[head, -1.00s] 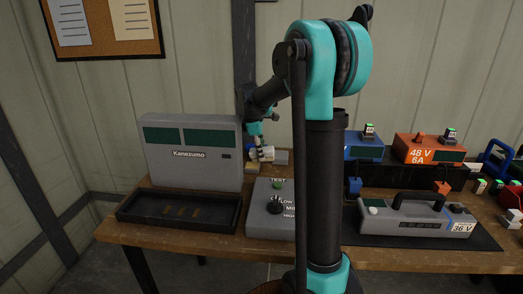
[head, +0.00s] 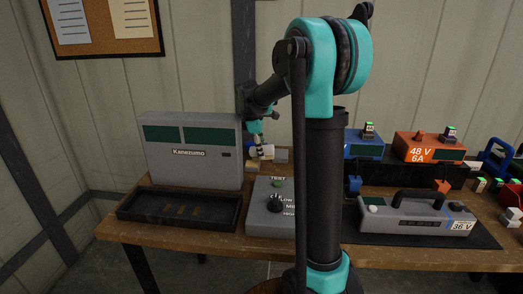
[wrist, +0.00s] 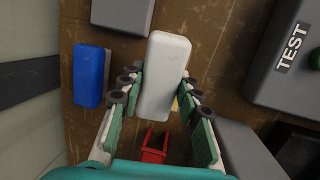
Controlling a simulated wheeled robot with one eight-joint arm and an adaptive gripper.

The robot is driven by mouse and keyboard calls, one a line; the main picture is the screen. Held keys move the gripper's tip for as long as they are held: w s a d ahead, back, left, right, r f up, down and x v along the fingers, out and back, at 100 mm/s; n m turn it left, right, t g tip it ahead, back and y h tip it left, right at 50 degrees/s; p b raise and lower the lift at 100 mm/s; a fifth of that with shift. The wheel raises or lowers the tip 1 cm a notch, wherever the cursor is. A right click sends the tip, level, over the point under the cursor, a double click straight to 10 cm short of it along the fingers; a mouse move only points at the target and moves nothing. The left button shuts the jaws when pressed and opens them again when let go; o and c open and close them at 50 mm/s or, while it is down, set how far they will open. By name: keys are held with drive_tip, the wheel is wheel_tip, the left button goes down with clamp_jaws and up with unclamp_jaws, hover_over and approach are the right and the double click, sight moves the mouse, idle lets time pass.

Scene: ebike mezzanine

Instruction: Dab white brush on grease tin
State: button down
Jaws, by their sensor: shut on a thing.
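My gripper (wrist: 158,98) is shut on a white block-shaped object, which looks like the white brush (wrist: 164,65), in the wrist view. The fingers press on its two long sides, and its far end sticks out past the fingertips. In the head view my gripper (head: 260,146) is small, behind the bench's front items and beside the grey cabinet. I cannot clearly make out a grease tin. A small yellowish patch (wrist: 175,104) shows beside the white object, mostly hidden by it and the finger.
A blue block (wrist: 91,75) and a grey block (wrist: 122,12) lie on the brown bench near the gripper. A red forked item (wrist: 154,147) lies between the fingers' bases. The grey TEST box (wrist: 291,65) is at right. The Kanezumo cabinet (head: 190,170) stands left in the head view.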

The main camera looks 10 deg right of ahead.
sight(264, 146)
drive_tip(key=shift+f, duration=0.6)
idle(1.4)
drive_tip(key=shift+w+d+v, duration=0.1)
drive_tip(key=shift+d+v, duration=0.15)
drive_tip(key=shift+v, duration=0.9)
drive_tip(key=shift+w+d+v, duration=0.15)
drive_tip(key=shift+d+v, duration=0.05)
drive_tip(key=shift+v, duration=0.9)
drive_tip(key=shift+w+d+v, duration=0.1)
drive_tip(key=shift+d+v, duration=0.15)
drive_tip(key=shift+v, duration=0.9)
drive_tip(key=shift+r, duration=0.2)
